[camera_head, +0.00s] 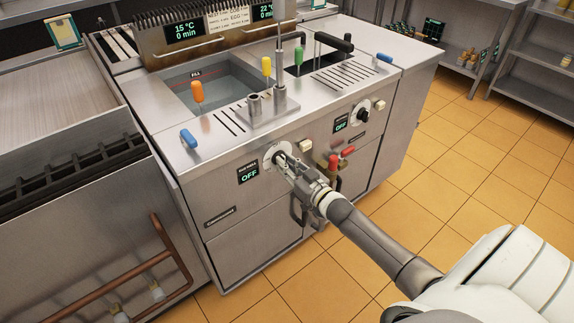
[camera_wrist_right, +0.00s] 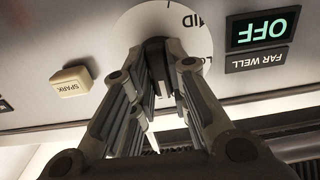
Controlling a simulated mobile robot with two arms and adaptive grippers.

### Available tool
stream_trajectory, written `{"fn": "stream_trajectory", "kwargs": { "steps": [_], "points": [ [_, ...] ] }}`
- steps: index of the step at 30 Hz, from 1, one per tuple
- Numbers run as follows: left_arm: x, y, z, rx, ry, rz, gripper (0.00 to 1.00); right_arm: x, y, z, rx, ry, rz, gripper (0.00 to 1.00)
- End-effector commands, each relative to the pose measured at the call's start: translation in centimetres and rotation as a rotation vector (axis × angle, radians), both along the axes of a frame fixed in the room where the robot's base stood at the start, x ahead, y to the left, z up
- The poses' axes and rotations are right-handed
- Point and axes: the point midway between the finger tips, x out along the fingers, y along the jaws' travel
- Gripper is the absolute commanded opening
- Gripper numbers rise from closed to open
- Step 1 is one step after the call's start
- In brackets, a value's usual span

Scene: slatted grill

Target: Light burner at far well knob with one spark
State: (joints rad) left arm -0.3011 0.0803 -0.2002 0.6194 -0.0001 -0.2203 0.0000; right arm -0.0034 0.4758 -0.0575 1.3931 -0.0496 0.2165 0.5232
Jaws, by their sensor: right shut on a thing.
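The far well knob (camera_wrist_right: 155,58) is a dark knob on a white dial (camera_wrist_right: 198,22) on the front panel. My right gripper (camera_head: 283,161) is at this dial (camera_head: 273,150) in the head view, with its fingers closed on the knob from both sides. The fingers hide most of the knob, so its exact angle is unclear. Beside the dial, a display (camera_wrist_right: 263,28) reads OFF, above a FAR WELL label; it also shows in the head view (camera_head: 249,176). The cream SPARK button (camera_wrist_right: 72,82) sits on the dial's other side, untouched; it also shows in the head view (camera_head: 305,146). My left gripper is out of view.
A second black knob (camera_head: 363,115) has its own OFF display (camera_head: 341,124) and cream button (camera_head: 380,105). Red handles (camera_head: 333,162) stick out low on the front. Coloured handles stand on the top. The tiled floor (camera_head: 470,150) at right is clear.

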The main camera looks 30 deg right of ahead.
Motion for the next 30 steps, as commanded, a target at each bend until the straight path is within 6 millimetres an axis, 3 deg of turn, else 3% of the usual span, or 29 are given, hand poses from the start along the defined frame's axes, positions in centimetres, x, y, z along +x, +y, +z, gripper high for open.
{"fn": "stream_trajectory", "kwargs": {
  "steps": [11, 30],
  "points": [
    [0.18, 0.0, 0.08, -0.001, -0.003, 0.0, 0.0, -0.02, 0.03, -0.01, -0.057, -0.004, 0.001, 0.0],
    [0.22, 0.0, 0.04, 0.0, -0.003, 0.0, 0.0, -0.02, 0.04, -0.04, -0.517, -0.042, 0.001, 0.0]
  ]
}}
